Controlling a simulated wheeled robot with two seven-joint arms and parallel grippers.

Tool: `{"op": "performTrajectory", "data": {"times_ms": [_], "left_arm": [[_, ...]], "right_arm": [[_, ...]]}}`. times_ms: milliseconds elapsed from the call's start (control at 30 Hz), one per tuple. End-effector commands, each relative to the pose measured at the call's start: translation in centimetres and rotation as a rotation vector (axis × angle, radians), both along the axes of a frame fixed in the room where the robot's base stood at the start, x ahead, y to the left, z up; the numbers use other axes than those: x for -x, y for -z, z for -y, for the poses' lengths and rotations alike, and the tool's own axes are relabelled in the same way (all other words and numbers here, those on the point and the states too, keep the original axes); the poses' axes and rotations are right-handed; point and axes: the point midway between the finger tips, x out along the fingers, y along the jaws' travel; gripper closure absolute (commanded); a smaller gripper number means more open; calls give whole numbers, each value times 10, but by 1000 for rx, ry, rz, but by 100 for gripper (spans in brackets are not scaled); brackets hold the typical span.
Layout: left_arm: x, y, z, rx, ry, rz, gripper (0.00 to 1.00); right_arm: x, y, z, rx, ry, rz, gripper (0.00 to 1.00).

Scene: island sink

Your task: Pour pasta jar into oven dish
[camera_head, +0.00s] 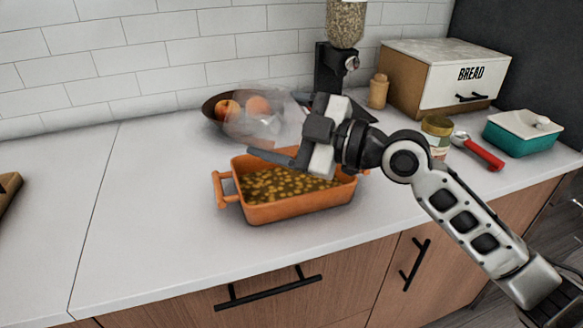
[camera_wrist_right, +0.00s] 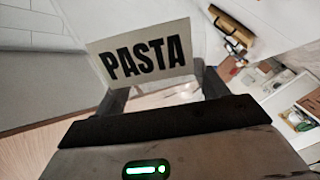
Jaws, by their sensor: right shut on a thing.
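The orange oven dish (camera_head: 290,211) stands on the counter, with small yellowish-brown pasta pieces (camera_head: 285,184) spread over its bottom. The clear pasta jar (camera_head: 262,128) is tilted above the dish's back left side and looks empty or nearly so. My right gripper (camera_head: 301,143) is shut on the jar, above the dish. In the right wrist view, the jar's white PASTA label (camera_wrist_right: 140,60) shows between the fingers; the gripper also shows there (camera_wrist_right: 160,95). The jar's mouth is hard to make out. My left gripper is not in view.
A fruit bowl (camera_head: 212,108) stands behind the jar, near the tiled wall.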

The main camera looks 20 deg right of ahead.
Motion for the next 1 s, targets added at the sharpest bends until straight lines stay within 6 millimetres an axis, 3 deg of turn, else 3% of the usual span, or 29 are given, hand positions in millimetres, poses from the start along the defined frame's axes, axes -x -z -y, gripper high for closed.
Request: {"op": "performTrajectory", "data": {"times_ms": [1000], "left_arm": [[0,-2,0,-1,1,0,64]], "right_arm": [[-10,-10,9,-76,2,-78,67]]}}
